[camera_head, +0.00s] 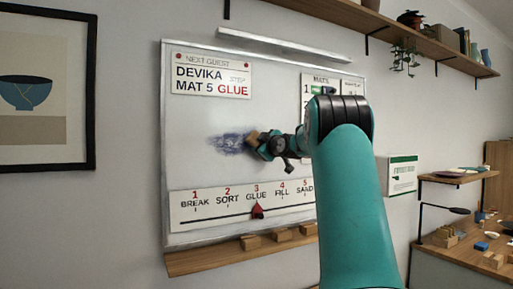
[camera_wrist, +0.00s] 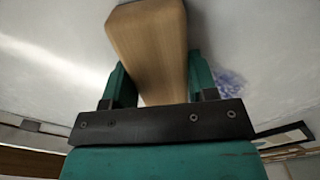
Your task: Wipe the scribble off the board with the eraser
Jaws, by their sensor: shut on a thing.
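The whiteboard (camera_head: 195,125) hangs on the wall. A dark blue scribble (camera_head: 230,143) is smudged across its middle, and part of it shows in the wrist view (camera_wrist: 229,82). My gripper (camera_head: 262,146) is at the right end of the scribble, shut on the wooden eraser (camera_head: 253,138). In the wrist view the eraser (camera_wrist: 150,45) sits between the two teal fingers (camera_wrist: 152,88) and reaches to the board surface. I cannot tell whether it touches the board. My arm hides the right part of the board.
A name sign (camera_head: 210,75) and a step strip (camera_head: 240,204) with a red marker are on the board. A wooden ledge (camera_head: 205,260) below holds several wooden blocks (camera_head: 251,242). A shelf (camera_head: 400,32) is at upper right, and a workbench (camera_head: 470,258) at lower right.

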